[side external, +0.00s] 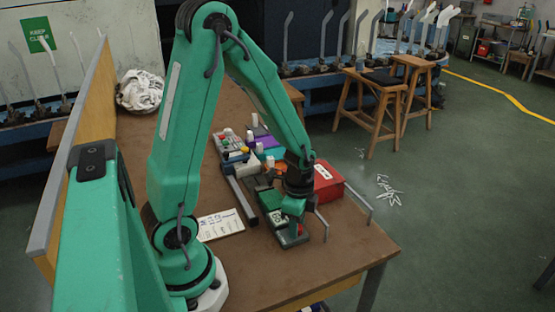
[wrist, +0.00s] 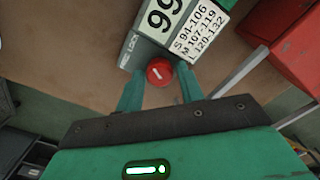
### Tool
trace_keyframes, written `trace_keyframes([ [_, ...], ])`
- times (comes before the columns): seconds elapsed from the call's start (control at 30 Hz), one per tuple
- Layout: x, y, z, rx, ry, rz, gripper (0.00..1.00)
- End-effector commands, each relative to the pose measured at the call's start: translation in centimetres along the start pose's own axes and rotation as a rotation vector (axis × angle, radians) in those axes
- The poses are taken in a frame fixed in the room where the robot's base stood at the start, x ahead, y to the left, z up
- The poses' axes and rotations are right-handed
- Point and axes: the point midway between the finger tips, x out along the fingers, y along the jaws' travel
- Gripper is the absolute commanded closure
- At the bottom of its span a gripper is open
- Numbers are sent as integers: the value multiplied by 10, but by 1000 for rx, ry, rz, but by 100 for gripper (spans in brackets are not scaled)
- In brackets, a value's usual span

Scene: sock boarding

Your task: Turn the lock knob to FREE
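The red lock knob (wrist: 159,71) sits at the end of a grey-green unit, with a short slanted white mark on its face. The words FREE and LOCK (wrist: 128,50) are printed beside it; I cannot tell which one the mark indicates. My gripper (wrist: 160,84) is open, with one green finger on each side of the knob in the wrist view. Contact with the knob cannot be made out. In the side view, my gripper (side external: 294,208) hangs just over the unit, and a bit of the red knob (side external: 299,230) shows below it.
A red box (side external: 327,184) stands close behind and right of the unit. A bent metal rail (side external: 345,194) runs along the table's right edge. A white written card (side external: 220,224) lies to the left. Coloured blocks and a dark bar (side external: 239,200) lie farther back.

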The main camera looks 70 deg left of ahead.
Motion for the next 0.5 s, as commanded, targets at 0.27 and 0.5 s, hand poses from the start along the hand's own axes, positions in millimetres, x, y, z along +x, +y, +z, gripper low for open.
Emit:
trace_keyframes([
  [0.27, 0, 0, 0, 158, 0, 0, 63],
  [0.5, -23, -1, -1, 195, 2, -5, 63],
])
